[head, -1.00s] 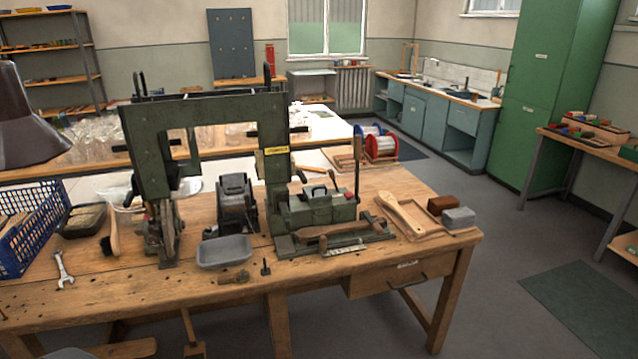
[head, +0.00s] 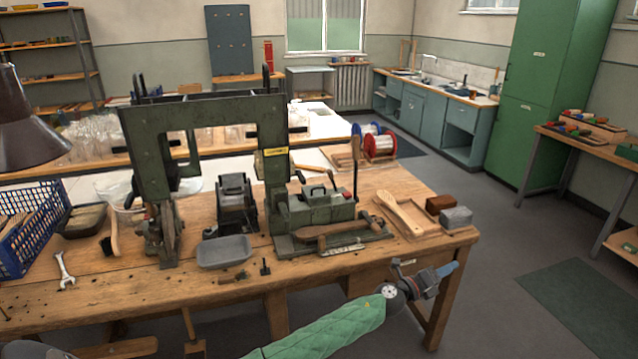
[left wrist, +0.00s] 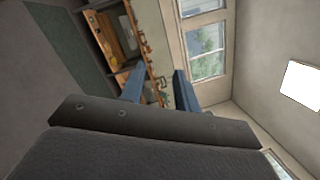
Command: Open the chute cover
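The tufting machine (head: 205,108) is a dark green frame standing on the wooden workbench. At its right foot is a green metal box (head: 318,209) with a black handle (head: 318,191) on its top. I cannot tell for sure which part is the chute cover; the handled top lies flat, seemingly shut. My left gripper (head: 447,268), on a green padded arm, is in front of the bench's right front edge, apart from the machine. In the left wrist view its two blue fingers (left wrist: 160,72) stand apart with nothing between them. My right gripper is not in view.
On the bench are a grey tray (head: 224,251), a wrench (head: 65,270), a blue crate (head: 32,228), a wooden tray (head: 407,222) with a paddle, and brown and grey blocks. A lamp (head: 25,125) overhangs the left.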

